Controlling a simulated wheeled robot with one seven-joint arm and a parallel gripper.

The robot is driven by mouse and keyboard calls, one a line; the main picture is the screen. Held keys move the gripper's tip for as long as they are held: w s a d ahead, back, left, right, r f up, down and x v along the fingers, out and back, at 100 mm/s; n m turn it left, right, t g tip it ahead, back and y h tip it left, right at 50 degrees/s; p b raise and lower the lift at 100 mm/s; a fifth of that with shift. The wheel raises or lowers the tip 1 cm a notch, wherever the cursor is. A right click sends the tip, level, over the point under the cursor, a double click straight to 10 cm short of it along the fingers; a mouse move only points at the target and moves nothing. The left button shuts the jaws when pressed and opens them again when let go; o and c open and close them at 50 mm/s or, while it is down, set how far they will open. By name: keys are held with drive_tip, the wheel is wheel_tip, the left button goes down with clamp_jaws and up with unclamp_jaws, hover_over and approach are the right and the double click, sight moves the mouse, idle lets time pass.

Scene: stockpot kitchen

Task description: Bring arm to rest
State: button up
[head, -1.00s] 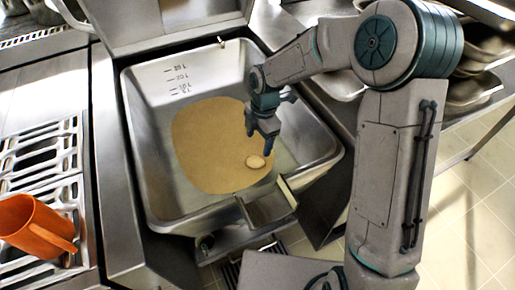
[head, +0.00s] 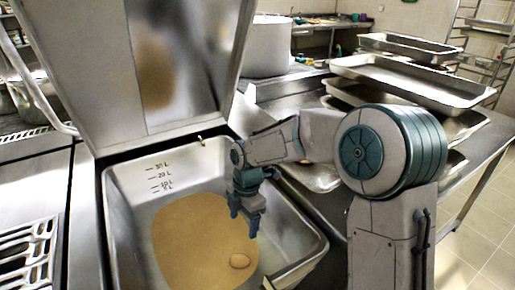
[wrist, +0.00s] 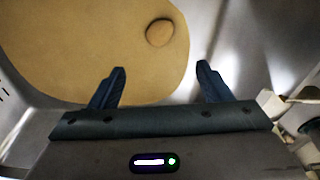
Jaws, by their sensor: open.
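My gripper (head: 246,218) hangs from my bent arm over the right side of the metal basin in the head view. In the wrist view my gripper (wrist: 161,85) has its two blue fingers apart, with nothing between them. Below it, tan liquid (head: 190,240) covers much of the basin floor. A small round tan lump (head: 240,261) sits in the liquid near its right edge. The lump also shows in the wrist view (wrist: 159,32), beyond the fingers and apart from them.
The basin (head: 290,225) has steep metal walls, and its raised lid (head: 80,60) stands behind it. A large pot (head: 266,48) and stacked metal trays (head: 410,80) stand on the counter behind and to the right. A slotted grate (head: 28,250) lies at left.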

drive_tip(key=s+d+r+m+t+p, duration=0.2)
drive_tip(key=s+d+r+m+p, duration=0.1)
drive_tip(key=s+d+r+m, duration=0.5)
drive_tip(key=s+d+r+m+t+h+p, duration=0.1)
drive_tip(key=s+d+r+m+p, duration=0.2)
drive_tip(key=s+d+r+m, duration=0.4)
drive_tip(key=s+d+m, duration=0.3)
drive_tip(key=d+m, duration=0.4)
drive_tip(key=m, duration=0.4)
drive_tip(key=shift+r+t, duration=0.35)
drive_tip(key=shift+t, duration=0.05)
